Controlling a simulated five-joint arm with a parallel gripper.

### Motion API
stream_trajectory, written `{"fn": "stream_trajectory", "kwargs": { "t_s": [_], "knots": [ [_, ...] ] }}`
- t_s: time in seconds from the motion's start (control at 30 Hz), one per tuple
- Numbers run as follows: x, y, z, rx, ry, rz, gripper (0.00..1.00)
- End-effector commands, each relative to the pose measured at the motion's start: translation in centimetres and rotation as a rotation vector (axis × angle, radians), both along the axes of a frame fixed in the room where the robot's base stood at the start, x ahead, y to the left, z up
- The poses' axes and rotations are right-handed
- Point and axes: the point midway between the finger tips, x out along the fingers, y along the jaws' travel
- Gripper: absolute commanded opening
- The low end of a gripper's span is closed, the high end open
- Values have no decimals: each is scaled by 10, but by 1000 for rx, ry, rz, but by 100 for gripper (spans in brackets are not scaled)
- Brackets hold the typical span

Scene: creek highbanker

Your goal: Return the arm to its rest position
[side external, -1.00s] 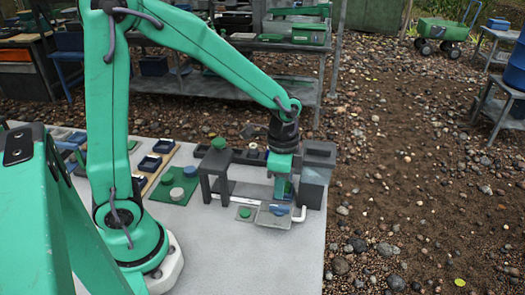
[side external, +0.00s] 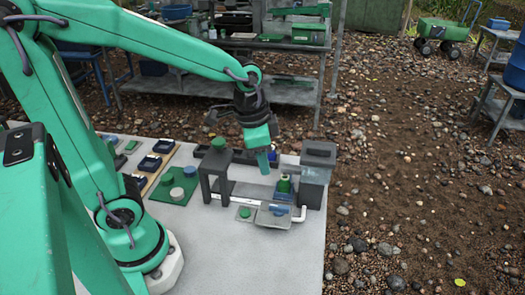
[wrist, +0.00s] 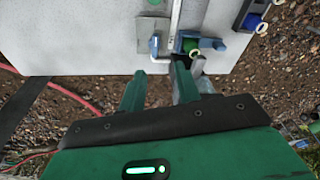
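My gripper (side external: 268,158) hangs over the far part of the grey table (side external: 220,255), above and left of a small green cylinder (side external: 284,184). It points down, slightly tilted, with nothing visible in it. In the wrist view my gripper (wrist: 158,88) shows its two green fingers apart with an empty gap. The green cylinder stands by a blue part and a white pipe (side external: 303,213), apart from the fingers; it also shows in the wrist view (wrist: 191,45). My arm is raised and bent, its elbow at the upper left.
A dark stand with a green knob (side external: 218,144) is left of my gripper. A grey box (side external: 318,165) stands to its right. A green mat (side external: 174,187) and small trays (side external: 149,163) lie further left. The table's front middle is clear.

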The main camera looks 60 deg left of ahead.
Motion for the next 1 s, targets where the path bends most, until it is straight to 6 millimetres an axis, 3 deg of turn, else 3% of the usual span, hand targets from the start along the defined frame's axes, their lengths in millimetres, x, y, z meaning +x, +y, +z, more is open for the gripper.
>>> {"fn": "stream_trajectory", "kwargs": {
  "t_s": [0.2,0.5,0.7,1.0],
  "knots": [
    [-24,9,28,-34,-92,140,33],
    [-57,20,54,-94,-211,326,33],
    [-74,24,62,-129,-268,417,33],
    [-81,26,65,-146,-291,458,33]
  ]
}}
